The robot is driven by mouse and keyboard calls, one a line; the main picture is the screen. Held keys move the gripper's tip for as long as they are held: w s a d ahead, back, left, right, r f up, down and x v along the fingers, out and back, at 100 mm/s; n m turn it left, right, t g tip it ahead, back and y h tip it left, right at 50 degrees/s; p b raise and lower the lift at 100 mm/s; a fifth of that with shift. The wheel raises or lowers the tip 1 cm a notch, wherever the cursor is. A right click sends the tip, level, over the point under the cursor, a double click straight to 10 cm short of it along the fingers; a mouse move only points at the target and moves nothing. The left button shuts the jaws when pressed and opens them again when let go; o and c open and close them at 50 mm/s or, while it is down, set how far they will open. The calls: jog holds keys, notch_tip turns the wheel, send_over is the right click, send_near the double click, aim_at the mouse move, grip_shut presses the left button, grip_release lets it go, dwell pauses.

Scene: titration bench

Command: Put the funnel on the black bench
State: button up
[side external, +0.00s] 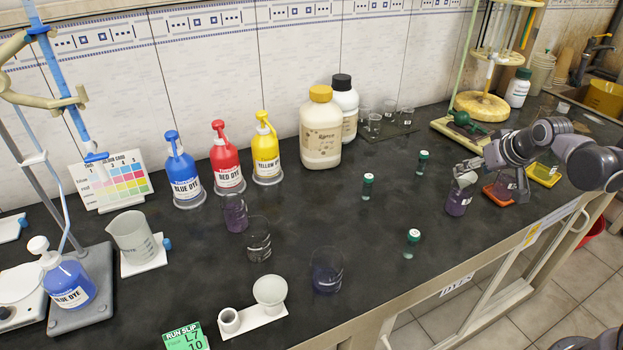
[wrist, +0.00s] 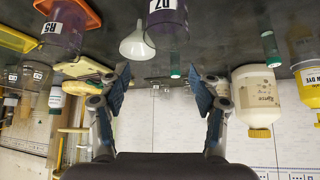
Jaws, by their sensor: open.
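The pale funnel (wrist: 138,43) shows in the wrist view, which is upside down, beside the purple beaker labelled D7 (wrist: 167,20). Its wide mouth faces up and its stem down. In the side view, a pale shape that looks like the funnel (side external: 468,179) sits at or behind the top of the purple beaker (side external: 458,203); I cannot tell whether it touches the beaker. My gripper (wrist: 160,88) is open, with nothing between its fingers. In the side view my gripper (side external: 469,164) is just above the funnel. The black bench (side external: 330,225) lies below.
A purple beaker in an orange tray (side external: 497,197) and a yellow tray (side external: 545,175) stand to the right. Green-capped vials (side external: 367,187) stand to the left. Large bottles (side external: 320,130) are near the wall. Bare bench shows between the vials and dye bottles.

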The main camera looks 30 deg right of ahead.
jog(key=shift+m+h, duration=0.3)
jog(key=shift+m, duration=0.2)
jog(key=shift+s+d+r+x, duration=0.1)
jog(key=shift+d+x, duration=0.45)
jog(key=shift+x, duration=1.85)
jog(key=shift+s+d+r+x, duration=0.1)
jog(key=shift+d+x, duration=0.4)
jog(key=shift+x, duration=1.9)
jog(key=shift+s+d+r+x, duration=0.1)
jog(key=shift+d+x, duration=0.45)
jog(key=shift+x, duration=1.9)
jog(key=c, duration=0.7)
jog(key=shift+r, duration=0.15)
